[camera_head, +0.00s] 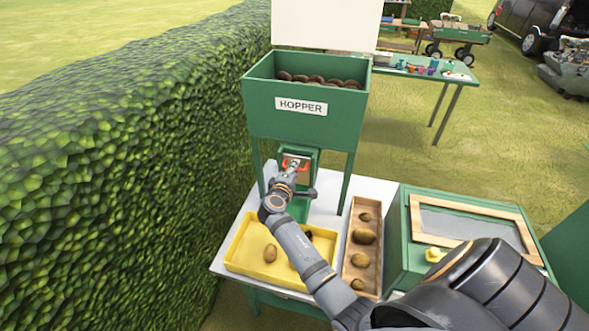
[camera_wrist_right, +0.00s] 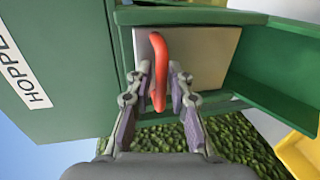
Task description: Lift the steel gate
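The steel gate (camera_wrist_right: 203,58) is a pale flat plate in the green chute below the hopper (camera_head: 303,117). A red curved handle (camera_wrist_right: 158,62) stands out from it. My right gripper (camera_head: 292,175) is at the chute mouth, in front of the gate. In the right wrist view both fingers (camera_wrist_right: 159,82) lean inward and sit close on either side of the red handle, so the gripper looks shut on it. In the head view the gripper and wrist partly hide the gate and handle. My left gripper is not in view.
Below the chute stands a yellow tray (camera_head: 235,254) with brown lumps. A wooden tray (camera_head: 352,291) of several lumps lies beside it. A green box (camera_head: 404,247) with a framed window stands at right. A hedge (camera_head: 120,170) runs close along the left.

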